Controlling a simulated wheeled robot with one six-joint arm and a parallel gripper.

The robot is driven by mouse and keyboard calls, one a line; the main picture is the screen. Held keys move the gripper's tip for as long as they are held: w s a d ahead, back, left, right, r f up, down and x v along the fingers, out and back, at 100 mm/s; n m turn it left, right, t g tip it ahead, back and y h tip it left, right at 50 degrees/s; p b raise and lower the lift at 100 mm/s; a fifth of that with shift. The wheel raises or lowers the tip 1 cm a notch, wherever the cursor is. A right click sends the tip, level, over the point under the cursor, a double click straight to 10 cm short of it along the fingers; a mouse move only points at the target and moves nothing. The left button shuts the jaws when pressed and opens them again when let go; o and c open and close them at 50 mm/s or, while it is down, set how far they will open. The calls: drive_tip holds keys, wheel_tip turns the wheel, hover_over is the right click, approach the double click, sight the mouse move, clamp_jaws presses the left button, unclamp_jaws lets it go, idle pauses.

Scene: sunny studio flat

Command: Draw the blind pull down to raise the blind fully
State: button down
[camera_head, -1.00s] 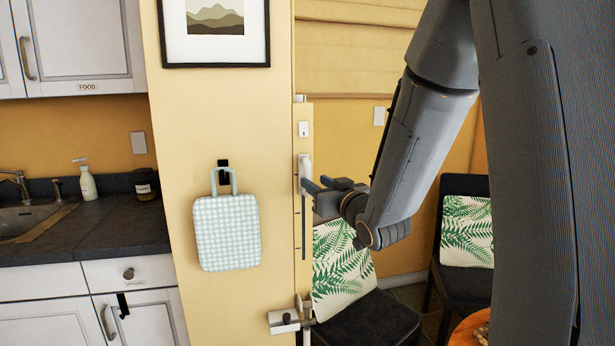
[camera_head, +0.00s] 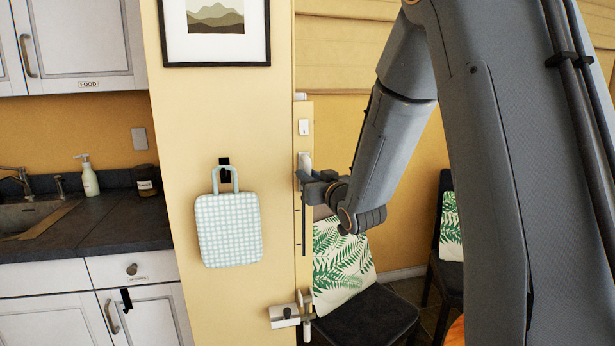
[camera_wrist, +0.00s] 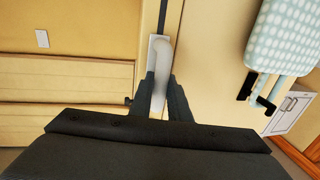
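The blind pull (camera_head: 305,160) is a pale, slim handle on a narrow upright strip at the edge of the wall. The blind (camera_head: 350,50) hangs in pale folds at the upper right, its lower edge showing beside the strip. My gripper (camera_head: 303,178) is at the lower part of the pull. In the wrist view the pull (camera_wrist: 161,58) runs down between the two dark fingers of my gripper (camera_wrist: 161,84), one on each side. Whether both fingers press on it is unclear. The blind also shows at the left of the wrist view (camera_wrist: 65,80).
A checked bag (camera_head: 228,230) hangs on a hook left of the strip. A metal latch-like fitting (camera_head: 287,315) sticks out below. A chair with a leaf-print cushion (camera_head: 340,265) stands behind and below my gripper. Kitchen counter (camera_head: 110,215) lies at the left.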

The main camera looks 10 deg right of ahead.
drive_tip(key=shift+f, duration=0.1)
wheel_tip(320, 180, down, 24)
drive_tip(key=b, duration=1.7)
drive_tip(key=shift+f, duration=0.2)
drive_tip(key=shift+s, duration=0.1)
drive_tip(key=c, duration=1.7)
unclamp_jaws()
drive_tip(key=shift+f, duration=0.1)
drive_tip(key=shift+o, duration=0.2)
drive_tip(key=shift+s, duration=0.1)
drive_tip(key=s+d, duration=0.1)
drive_tip(key=s, duration=0.6)
drive_tip(key=shift+s+d+b, duration=0.15)
drive_tip(key=shift+d+b, duration=0.1)
drive_tip(key=shift+b, duration=0.05)
